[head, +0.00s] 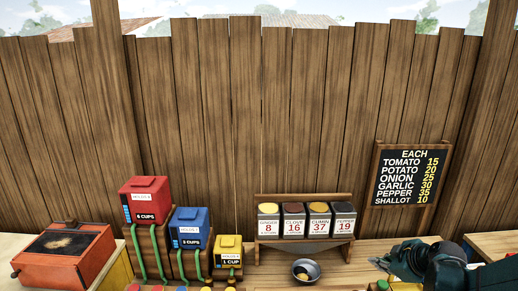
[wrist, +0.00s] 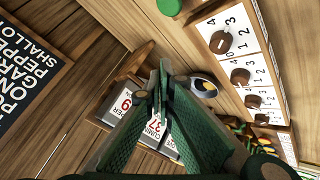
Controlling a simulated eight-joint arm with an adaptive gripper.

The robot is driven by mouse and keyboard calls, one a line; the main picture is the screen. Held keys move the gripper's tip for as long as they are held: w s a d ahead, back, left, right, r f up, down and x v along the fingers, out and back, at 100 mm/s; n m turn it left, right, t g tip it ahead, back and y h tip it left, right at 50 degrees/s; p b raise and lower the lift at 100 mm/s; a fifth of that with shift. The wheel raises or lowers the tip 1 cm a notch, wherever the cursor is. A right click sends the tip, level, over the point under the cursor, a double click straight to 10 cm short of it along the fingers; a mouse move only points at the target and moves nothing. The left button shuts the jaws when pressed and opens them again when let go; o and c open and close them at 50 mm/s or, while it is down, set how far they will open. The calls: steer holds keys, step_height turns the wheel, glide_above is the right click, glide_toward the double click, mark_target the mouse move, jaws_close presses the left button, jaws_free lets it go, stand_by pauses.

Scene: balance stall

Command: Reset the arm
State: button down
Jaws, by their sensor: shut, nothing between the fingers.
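My gripper (head: 383,262) is at the lower right of the head view, to the right of the spice rack and below the price board. In the wrist view its two green fingers (wrist: 160,80) come together at the tips, with nothing between them. The fingers cover part of the spice boxes in that view. The lower part of my arm runs out of the head view at the bottom right.
A spice rack (head: 305,242) stands by the fence, with a dark bowl (head: 305,271) before it. Red (head: 144,202), blue (head: 189,230) and yellow (head: 229,250) boxes stand left. A price board (head: 408,174) hangs right. A numbered white panel with brown knobs (wrist: 235,40) lies nearby.

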steer(key=s+a+r+m+g, duration=0.1)
steer(key=s+a+r+m, duration=0.1)
steer(key=s+a+r, duration=0.4)
steer(key=s+a+r+m, duration=0.2)
steer(key=s+a+m, duration=0.15)
steer(key=a, duration=0.35)
steer(key=s+a+r+m+h+b, duration=0.1)
steer(key=s+a+m, duration=0.3)
steer(key=s, duration=1)
steer(key=shift+s+a+r+h, duration=0.4)
steer(key=shift+a+r, duration=0.25)
steer(key=shift+a, duration=0.95)
steer(key=shift+m, duration=0.25)
